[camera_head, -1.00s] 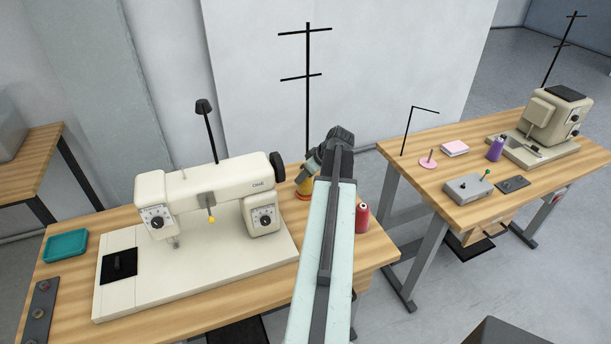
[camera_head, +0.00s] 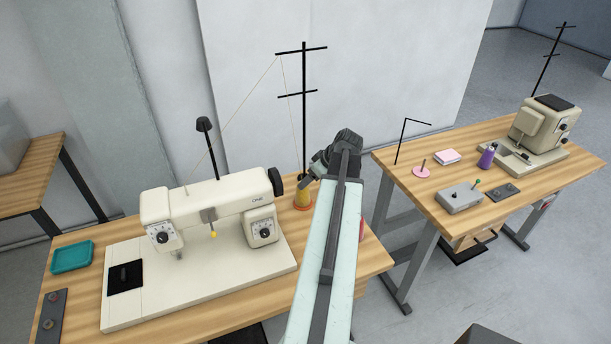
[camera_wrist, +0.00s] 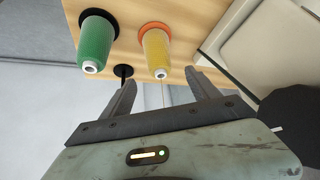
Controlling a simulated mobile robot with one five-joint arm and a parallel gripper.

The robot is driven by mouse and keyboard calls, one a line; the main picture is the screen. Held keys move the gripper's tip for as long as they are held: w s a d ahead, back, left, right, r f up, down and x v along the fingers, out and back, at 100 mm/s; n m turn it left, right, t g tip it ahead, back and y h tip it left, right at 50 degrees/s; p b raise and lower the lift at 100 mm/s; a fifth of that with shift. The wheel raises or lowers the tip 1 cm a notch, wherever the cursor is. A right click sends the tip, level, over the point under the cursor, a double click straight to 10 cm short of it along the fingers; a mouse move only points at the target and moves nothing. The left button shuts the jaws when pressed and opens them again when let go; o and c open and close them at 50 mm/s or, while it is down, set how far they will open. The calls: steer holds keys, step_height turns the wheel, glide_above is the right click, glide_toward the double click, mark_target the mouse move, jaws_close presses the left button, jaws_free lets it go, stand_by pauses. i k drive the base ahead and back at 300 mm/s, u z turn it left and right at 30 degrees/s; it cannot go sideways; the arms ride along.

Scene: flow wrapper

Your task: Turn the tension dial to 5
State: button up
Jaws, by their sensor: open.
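The cream sewing machine (camera_head: 215,212) stands on the near wooden table. It has a dial on its left end (camera_head: 162,237) and another dial on its right pillar (camera_head: 263,233). The numbers are too small to read, and I cannot tell which is the tension dial. My gripper (camera_wrist: 163,92) is open and empty in the wrist view, with a yellow thread spool (camera_wrist: 156,52) beyond the gap between its fingers. In the head view my gripper (camera_head: 318,168) is beside the thread stand, right of the machine and away from both dials.
A green spool (camera_wrist: 96,42) stands near the yellow one. A teal tray (camera_head: 72,256) lies at the left. A second table (camera_head: 520,195) at the right carries another machine (camera_head: 540,127).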

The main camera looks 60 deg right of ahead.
mark_target(162, 238)
steer(key=u, duration=0.05)
steer(key=k, duration=1)
steer(key=z, duration=0.05)
